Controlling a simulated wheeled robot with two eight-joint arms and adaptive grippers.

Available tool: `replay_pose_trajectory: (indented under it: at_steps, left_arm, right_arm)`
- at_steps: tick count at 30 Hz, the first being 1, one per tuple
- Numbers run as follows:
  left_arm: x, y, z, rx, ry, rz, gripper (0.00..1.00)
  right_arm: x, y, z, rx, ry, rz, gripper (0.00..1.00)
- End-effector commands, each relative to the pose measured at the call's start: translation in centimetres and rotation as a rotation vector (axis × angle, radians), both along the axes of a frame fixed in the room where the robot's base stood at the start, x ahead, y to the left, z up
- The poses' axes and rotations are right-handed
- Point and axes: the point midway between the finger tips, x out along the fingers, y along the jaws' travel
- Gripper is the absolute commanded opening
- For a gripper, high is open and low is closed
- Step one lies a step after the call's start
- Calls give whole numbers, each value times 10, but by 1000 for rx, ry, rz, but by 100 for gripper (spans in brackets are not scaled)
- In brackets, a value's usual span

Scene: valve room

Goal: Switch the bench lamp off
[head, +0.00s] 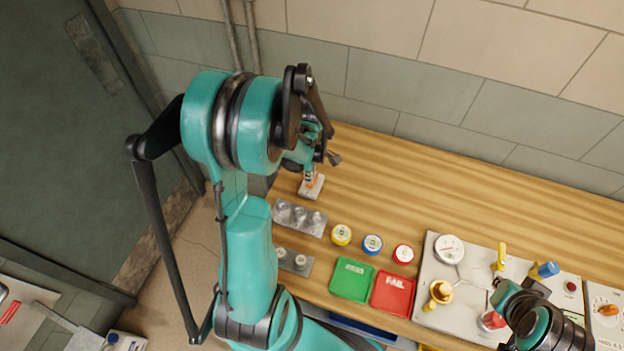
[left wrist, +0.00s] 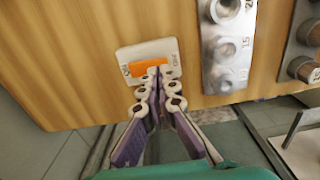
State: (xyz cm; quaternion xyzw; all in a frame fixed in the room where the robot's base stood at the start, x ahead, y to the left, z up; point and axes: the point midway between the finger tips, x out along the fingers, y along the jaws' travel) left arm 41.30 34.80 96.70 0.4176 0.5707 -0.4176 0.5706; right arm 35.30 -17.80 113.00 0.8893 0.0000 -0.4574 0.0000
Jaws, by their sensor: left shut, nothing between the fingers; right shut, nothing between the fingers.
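The lamp switch (head: 312,188) is a small pale box on the wooden bench, near its left end. In the left wrist view the box (left wrist: 128,55) has an orange rocker (left wrist: 147,67) between two small dark labels that I cannot read surely. My left gripper (head: 311,174) is shut and empty, pointing down at the switch. In the left wrist view its tips (left wrist: 160,74) overlap the rocker's right end; I cannot tell whether they touch. My right gripper (head: 507,297) is at lower right, with its fingers mostly hidden. I cannot make out a lamp surely.
Grey metal blocks with round sockets (head: 300,217), yellow, blue and red round pots (head: 372,244), a green tray (head: 352,279) and a red FAIL tray (head: 393,293) stand right of the switch. A valve panel (head: 430,308) lies further right. The bench's back middle is clear.

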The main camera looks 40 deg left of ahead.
Motion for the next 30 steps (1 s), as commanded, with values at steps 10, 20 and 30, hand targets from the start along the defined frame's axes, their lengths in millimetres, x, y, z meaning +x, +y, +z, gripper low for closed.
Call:
replay_pose_trajectory:
  at_steps: [10,20,30]
  left_arm:
    - [0,0,-5,0,0,0,0]
    - [0,0,-10,0,0,0,0]
    - [0,0,-15,0,0,0,0]
  right_arm:
    - [0,0,-5,0,0,0,0]
    - [0,0,-10,0,0,0,0]
    - [0,0,-14,0,0,0,0]
